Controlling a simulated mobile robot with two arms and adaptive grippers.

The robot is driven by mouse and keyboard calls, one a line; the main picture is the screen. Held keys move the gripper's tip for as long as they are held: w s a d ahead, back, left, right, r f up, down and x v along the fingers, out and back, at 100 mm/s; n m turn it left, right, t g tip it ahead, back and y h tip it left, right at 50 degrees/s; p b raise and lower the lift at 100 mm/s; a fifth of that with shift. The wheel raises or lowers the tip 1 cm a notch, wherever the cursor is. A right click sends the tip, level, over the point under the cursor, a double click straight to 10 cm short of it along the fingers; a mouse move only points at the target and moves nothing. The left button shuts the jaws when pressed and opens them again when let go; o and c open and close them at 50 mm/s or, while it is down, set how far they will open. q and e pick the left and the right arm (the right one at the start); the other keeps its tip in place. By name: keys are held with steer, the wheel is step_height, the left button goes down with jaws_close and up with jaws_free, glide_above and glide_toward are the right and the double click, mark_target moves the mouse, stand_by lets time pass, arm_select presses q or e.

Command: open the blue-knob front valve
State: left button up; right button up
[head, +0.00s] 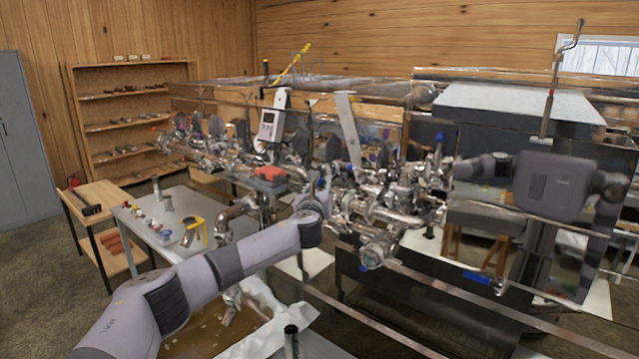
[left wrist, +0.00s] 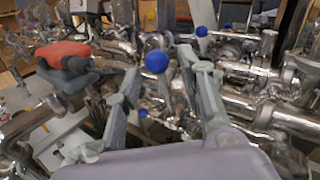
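Blue knobs sit among the shiny steel pipes. In the left wrist view the nearest blue knob (left wrist: 157,62) shows between and beyond the tips of my left gripper (left wrist: 162,62), whose two fingers are spread apart with nothing held. I cannot tell whether a finger touches it. More blue knobs show behind (left wrist: 201,31) and lower down (left wrist: 143,113). In the head view my left gripper (head: 318,186) is at the front of the pipework (head: 385,215), and the knob there is hard to make out. My right arm reaches in from the right; its fingers cannot be made out against the pipes.
A grey table (head: 150,225) with small parts stands at the left. Long metal rails run in front of the evaporator at lower right. Pipes crowd both sides of the gripper.

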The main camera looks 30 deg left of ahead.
arm_select(q)
steer(key=shift+x, duration=1.2)
jaws_close()
